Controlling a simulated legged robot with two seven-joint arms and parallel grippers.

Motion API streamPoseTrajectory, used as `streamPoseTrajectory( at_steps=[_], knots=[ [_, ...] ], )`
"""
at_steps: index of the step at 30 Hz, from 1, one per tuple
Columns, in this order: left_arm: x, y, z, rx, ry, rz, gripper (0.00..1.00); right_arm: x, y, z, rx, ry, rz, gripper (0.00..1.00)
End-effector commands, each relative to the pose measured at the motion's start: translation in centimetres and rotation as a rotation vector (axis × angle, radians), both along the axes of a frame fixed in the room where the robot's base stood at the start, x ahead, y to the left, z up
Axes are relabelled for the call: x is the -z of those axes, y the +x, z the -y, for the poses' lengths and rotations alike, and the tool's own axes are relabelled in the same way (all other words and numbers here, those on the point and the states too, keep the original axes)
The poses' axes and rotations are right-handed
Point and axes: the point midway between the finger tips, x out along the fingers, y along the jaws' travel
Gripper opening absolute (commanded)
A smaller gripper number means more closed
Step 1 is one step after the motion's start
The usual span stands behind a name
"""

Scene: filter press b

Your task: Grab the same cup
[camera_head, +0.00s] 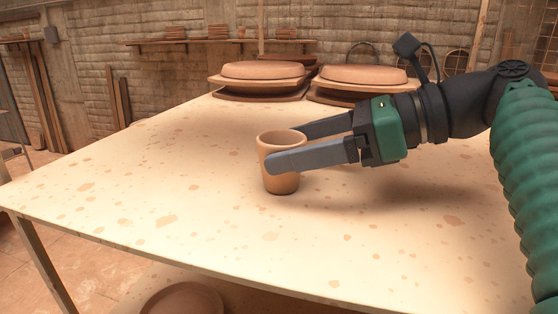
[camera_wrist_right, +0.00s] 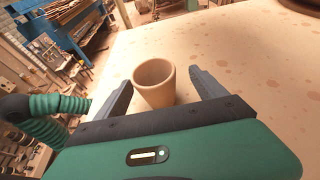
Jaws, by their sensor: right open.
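A tan clay cup (camera_head: 281,181) stands upright on the speckled table, near its middle. My right gripper (camera_head: 278,146) reaches in from the right, with one finger in front of the cup and the other behind it. In the right wrist view, the cup (camera_wrist_right: 154,82) sits between the two open fingers (camera_wrist_right: 158,84), with a gap on each side. The front finger hides part of the cup in the head view. My left gripper is not in view.
The pale speckled table (camera_head: 120,195) is clear around the cup. Two stacks of clay dishes, a left one (camera_head: 262,72) and a right one (camera_head: 362,76), stand at the back edge. A round clay piece (camera_head: 183,299) lies below the front edge.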

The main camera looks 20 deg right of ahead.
Motion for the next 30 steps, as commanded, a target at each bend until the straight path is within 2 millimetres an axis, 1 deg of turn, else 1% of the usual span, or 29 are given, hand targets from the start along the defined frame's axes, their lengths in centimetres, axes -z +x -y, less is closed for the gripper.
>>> streamPoseTrajectory(
  at_steps=[9, 12, 17, 20, 30],
  knots=[
    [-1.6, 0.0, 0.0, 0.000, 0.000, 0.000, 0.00, 1.5, 2.4, -4.0, -0.002, 0.001, 0.000, 0.81],
    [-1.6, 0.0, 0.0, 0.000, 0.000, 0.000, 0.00, 1.9, 2.9, -4.5, 0.000, 0.000, 0.000, 0.81],
    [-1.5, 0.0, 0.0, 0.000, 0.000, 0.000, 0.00, 2.0, 3.0, -4.5, 0.000, 0.000, 0.000, 0.81],
    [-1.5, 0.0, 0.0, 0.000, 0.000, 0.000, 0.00, 2.0, 3.0, -4.5, 0.000, 0.000, 0.000, 0.69],
    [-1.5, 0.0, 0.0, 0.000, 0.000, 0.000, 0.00, 2.0, 2.9, -4.4, 0.000, 0.000, 0.000, 0.24]
  ],
)
